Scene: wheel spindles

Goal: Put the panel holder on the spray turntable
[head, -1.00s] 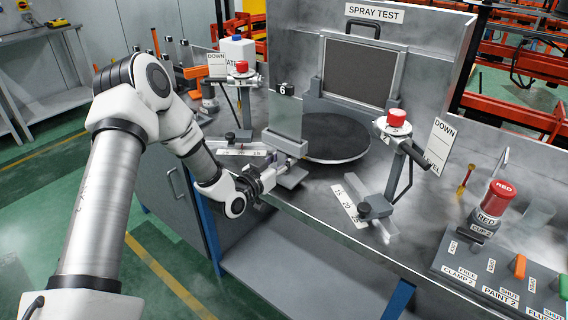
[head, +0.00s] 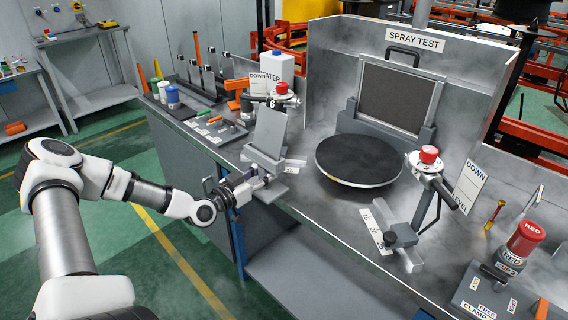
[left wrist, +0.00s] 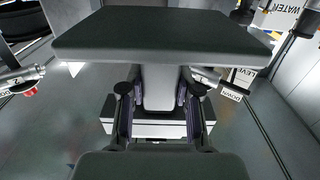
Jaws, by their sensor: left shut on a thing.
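The panel holder (head: 262,160) is a grey block with an upright grey panel (head: 270,132) in it, under a tag marked 6. The panel leans slightly in the head view. My left gripper (head: 249,184) is shut on the holder's near side, at the bench's front edge. In the left wrist view, the two fingers (left wrist: 160,103) close around a pale grip part of the holder. I cannot tell whether the base touches the bench. The spray turntable (head: 358,160), a round dark disc, is bare and lies to the right of the holder, apart from it. My right gripper is not in view.
A stand with a red knob (head: 429,155) is right of the turntable; another red knob (head: 280,88) is behind the holder. A grey framed screen (head: 400,98) stands behind the turntable. Cups and several panels occupy the bench's left end. Bench surface between holder and turntable is clear.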

